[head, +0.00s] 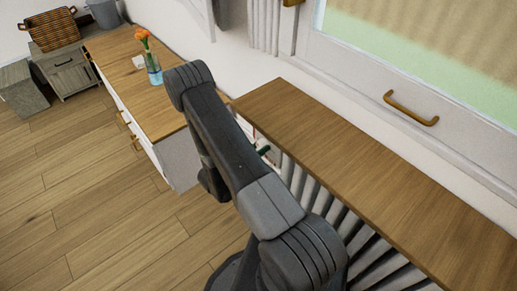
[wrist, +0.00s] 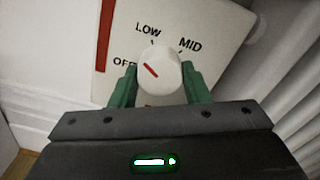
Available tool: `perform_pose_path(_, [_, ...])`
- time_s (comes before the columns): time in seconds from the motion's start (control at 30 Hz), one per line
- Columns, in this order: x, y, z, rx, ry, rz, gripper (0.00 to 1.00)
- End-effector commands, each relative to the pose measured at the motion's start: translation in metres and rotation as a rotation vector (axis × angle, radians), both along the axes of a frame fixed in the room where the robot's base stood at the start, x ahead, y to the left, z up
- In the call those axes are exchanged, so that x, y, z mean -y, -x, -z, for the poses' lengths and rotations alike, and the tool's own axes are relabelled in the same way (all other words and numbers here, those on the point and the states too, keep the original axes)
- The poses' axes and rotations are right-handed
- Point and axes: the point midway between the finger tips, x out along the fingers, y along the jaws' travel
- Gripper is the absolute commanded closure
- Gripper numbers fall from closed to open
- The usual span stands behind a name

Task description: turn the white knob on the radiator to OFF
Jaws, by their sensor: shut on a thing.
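The white knob (wrist: 160,82) sits on a pale dial plate (wrist: 120,45) in the wrist view. LOW, MID and part of OFF show around it. The knob's red line slants to the upper left, between OFF and LOW. My gripper (wrist: 162,76) has its green fingers on the knob's left and right sides, shut on it. In the head view, a green part of my gripper (head: 264,150) shows beside the radiator (head: 318,189); my arm hides most of this spot, and the knob is not visible there.
A wooden shelf (head: 350,165) covers the radiator below the window. A wood-topped cabinet (head: 150,100) with an orange flower in a glass vase (head: 153,70) stands to the left. A basket (head: 53,30) sits on a grey cabinet farther back. The left floor is clear.

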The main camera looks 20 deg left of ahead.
Motion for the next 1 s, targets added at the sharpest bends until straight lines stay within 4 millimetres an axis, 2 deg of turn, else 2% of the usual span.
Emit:
perform_pose_path(0.6, [0.0009,0.0007,-0.0009,-0.287,0.485,0.000,0.80])
perform_pose_path(1.0, [0.0010,0.0008,-0.0011,-0.394,0.669,-0.001,0.80])
